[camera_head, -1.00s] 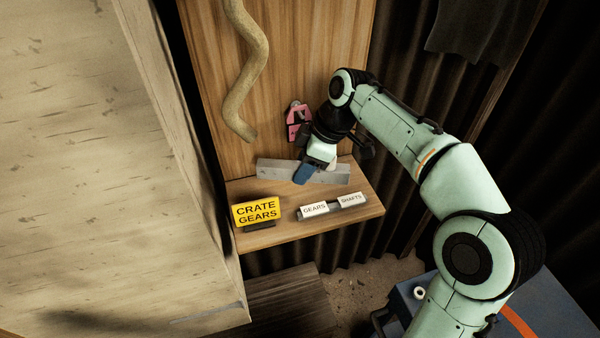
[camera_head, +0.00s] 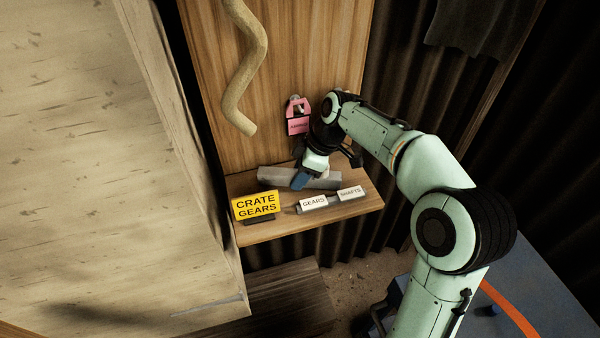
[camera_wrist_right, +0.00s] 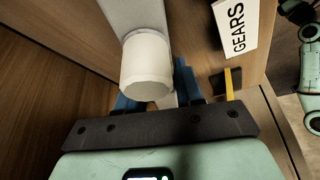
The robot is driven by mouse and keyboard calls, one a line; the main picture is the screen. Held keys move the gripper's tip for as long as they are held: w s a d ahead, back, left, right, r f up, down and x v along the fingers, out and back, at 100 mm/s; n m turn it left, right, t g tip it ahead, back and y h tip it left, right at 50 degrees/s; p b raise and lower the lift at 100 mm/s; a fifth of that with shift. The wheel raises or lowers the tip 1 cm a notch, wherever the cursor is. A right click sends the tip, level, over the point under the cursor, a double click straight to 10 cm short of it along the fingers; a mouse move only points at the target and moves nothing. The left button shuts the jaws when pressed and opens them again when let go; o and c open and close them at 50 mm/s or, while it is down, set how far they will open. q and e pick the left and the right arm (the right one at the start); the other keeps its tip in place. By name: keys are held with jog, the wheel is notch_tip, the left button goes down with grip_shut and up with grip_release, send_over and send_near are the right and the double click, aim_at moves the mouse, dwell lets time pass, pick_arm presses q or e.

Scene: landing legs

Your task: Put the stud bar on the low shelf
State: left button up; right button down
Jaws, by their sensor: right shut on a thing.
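The stud bar (camera_head: 318,183) is a grey bar low over the wooden low shelf (camera_head: 290,230), near its back. In the right wrist view the grey bar (camera_wrist_right: 131,14) runs away from me, with a white round stud (camera_wrist_right: 146,66) in front. My right gripper (camera_head: 300,181) reaches down from the right, its blue fingers shut on the stud bar. The fingers (camera_wrist_right: 158,98) are partly hidden behind the stud in the wrist view. Whether the bar touches the shelf I cannot tell. My left gripper is not in view.
A yellow CRATE GEARS sign (camera_head: 256,206) stands at the shelf's front left. White GEARS (camera_head: 313,202) and SHAFTS (camera_head: 350,193) labels stand along the front. A pink clip-like thing (camera_head: 298,124) and a bent tan tube (camera_head: 249,75) are against the wooden back panel.

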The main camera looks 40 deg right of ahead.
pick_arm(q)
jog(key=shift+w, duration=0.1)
pick_arm(e)
jog(key=shift+w, duration=0.15)
jog(key=shift+f, duration=0.15)
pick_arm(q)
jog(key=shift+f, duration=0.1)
pick_arm(e)
jog(key=c, duration=0.7)
grip_release()
jog(key=shift+r, duration=0.5)
jog(key=p+v, duration=0.1)
jog(key=v, duration=1)
jog(key=shift+r+p, duration=0.1)
jog(key=shift+p, duration=0.2)
jog(key=shift+s+d+r, duration=0.25)
jog(key=shift+s+d, duration=0.05)
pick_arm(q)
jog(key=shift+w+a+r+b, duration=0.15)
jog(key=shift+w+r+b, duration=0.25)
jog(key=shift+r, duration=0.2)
pick_arm(e)
jog(key=shift+s+d+r, duration=0.1)
jog(key=shift+s+r, duration=0.25)
jog(key=shift+r, duration=0.15)
